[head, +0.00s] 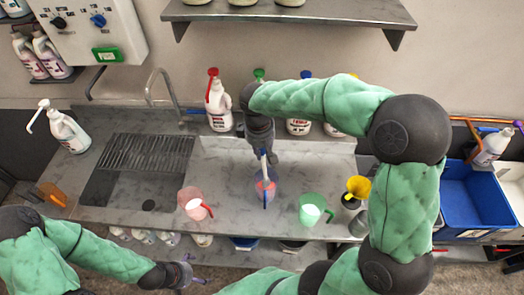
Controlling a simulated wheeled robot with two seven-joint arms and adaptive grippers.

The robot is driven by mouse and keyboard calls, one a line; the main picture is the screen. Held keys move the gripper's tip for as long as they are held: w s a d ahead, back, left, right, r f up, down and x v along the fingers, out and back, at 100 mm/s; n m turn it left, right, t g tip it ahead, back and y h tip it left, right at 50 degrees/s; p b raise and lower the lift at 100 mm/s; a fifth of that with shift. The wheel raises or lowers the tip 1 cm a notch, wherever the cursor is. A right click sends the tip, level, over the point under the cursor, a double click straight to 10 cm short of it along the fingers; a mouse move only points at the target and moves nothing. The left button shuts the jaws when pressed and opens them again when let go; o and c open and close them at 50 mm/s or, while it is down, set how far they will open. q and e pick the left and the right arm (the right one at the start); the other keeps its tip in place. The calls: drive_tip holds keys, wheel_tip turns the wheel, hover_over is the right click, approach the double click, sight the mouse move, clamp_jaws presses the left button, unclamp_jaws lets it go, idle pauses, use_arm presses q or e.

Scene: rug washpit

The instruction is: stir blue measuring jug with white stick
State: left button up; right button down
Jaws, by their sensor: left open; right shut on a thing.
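The blue measuring jug (258,185) stands on the counter between a pink jug and a green jug, with its blue handle toward me. Something reddish shows inside it. My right gripper (262,149) is above the jug, pointing down and shut on the white stick (263,165). The stick is roughly upright and its lower end reaches into the jug's opening; how deep it goes is hidden. My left gripper (190,272) is open and empty, low in front of the counter's front edge.
A pink jug (189,199) and a green jug (311,205) with pale contents stand beside it. A yellow funnel (358,186) is at the right, close to my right arm. The sink (110,185) is left.

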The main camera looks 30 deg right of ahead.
drive_tip(key=shift+r+p, duration=2.9)
drive_tip(key=shift+r, duration=1.55)
wheel_tip(320, 180, up, 9)
drive_tip(key=p, duration=0.6)
